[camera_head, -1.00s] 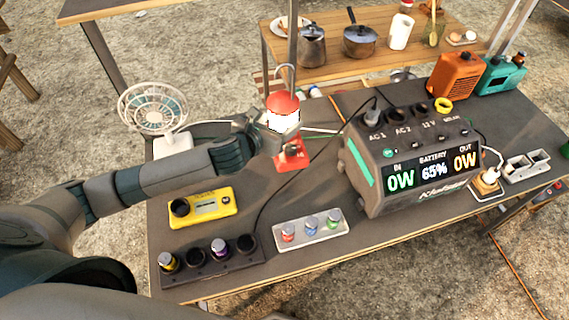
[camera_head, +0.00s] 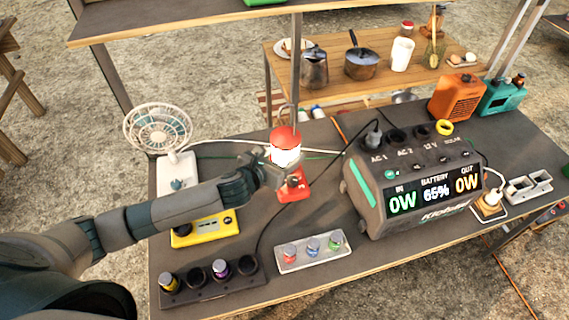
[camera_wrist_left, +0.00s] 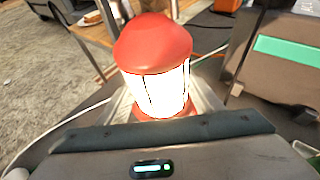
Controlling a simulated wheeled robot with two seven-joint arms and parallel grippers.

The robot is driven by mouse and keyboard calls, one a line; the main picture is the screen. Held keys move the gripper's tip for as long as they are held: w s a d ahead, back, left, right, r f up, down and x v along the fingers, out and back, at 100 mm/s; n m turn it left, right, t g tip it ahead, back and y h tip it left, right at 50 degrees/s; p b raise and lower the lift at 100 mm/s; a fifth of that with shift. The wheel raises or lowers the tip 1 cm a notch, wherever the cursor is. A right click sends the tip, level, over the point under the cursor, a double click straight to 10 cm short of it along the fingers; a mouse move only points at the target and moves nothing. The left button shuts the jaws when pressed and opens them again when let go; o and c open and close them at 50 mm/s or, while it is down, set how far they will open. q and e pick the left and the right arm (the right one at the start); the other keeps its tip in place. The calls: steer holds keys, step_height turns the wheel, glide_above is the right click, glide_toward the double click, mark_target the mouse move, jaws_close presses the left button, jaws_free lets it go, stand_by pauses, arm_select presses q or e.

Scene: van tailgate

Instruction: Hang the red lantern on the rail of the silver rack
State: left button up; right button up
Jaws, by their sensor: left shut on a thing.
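The red lantern (camera_head: 285,148) has a red cap and a glowing white body, with a thin hook above it. It is upright over the dark table. My left gripper (camera_head: 276,173) is shut on it; the lantern also fills the middle of the left wrist view (camera_wrist_left: 154,65). A red block-like part (camera_head: 293,186) shows just below the gripper; I cannot tell whether it belongs to the lantern. A thin grey post (camera_head: 297,75) rises behind the lantern. I cannot make out the rack's rail for certain. My right gripper is not in view.
The power station (camera_head: 415,185) stands right of the lantern and a white fan (camera_head: 158,135) left of it. A yellow device (camera_head: 208,229), a jar tray (camera_head: 308,251) and a dark holder (camera_head: 205,281) lie in front. A wooden shelf (camera_head: 185,18) is at the back.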

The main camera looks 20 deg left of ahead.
arm_select(q)
steer(key=shift+f, duration=0.4)
steer(key=shift+f+p, duration=0.7)
steer(key=shift+f, duration=1.1)
steer(key=shift+f, duration=0.2)
steer(key=o, duration=1.7)
steer(key=shift+o, duration=0.2)
steer(key=shift+f, duration=0.15)
